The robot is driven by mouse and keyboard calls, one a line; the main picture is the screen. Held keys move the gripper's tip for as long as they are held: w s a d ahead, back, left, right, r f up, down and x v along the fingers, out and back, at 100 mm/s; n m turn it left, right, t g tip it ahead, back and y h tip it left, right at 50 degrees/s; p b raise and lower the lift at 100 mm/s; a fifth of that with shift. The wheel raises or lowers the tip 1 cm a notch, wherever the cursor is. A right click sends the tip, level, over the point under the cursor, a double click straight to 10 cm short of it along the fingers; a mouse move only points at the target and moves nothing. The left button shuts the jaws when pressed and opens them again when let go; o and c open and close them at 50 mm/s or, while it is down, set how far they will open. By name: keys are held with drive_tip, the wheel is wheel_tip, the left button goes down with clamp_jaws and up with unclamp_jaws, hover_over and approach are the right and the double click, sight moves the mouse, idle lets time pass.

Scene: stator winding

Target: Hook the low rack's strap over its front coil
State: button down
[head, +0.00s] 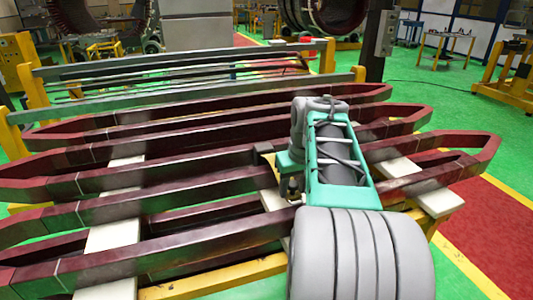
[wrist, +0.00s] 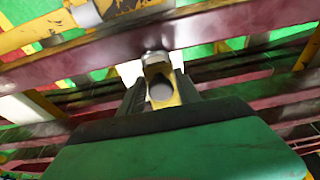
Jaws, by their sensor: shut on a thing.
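The front coil (head: 172,248) is a long dark red bar with grey bands, lying across the near side of the low rack (head: 220,278). My arm reaches over the rack from the right, and in the head view it hides my fingertips. In the wrist view my gripper (wrist: 161,82) is shut on a small yellow and grey piece with a round dark end, which looks like the strap's hook (wrist: 158,68). It is close to a dark red coil (wrist: 95,55) crossing the picture; I cannot tell whether they touch. The rest of the strap is not clearly visible.
Several more dark red coils (head: 200,135) lie behind on white supports (head: 122,205). Yellow posts (head: 30,85) and metal bars stand at the rack's back. A dark pillar (head: 377,40) stands behind.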

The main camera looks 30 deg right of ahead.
drive_tip(key=shift+s+a+b, duration=0.15)
drive_tip(key=shift+s+a, duration=0.1)
drive_tip(key=shift+s, duration=0.75)
drive_tip(key=shift+s+a+b, duration=0.2)
drive_tip(key=shift+s+a, duration=0.05)
drive_tip(key=shift+s, duration=0.7)
drive_tip(key=shift+s+a+b, duration=0.15)
drive_tip(key=shift+s+a, duration=0.1)
drive_tip(key=shift+s, duration=0.75)
drive_tip(key=c, duration=1.3)
unclamp_jaws()
drive_tip(key=shift+s, duration=0.25)
drive_tip(key=o, duration=1.3)
drive_tip(key=shift+w, duration=0.1)
wheel_tip(320, 180, up, 7)
drive_tip(key=p, duration=0.6)
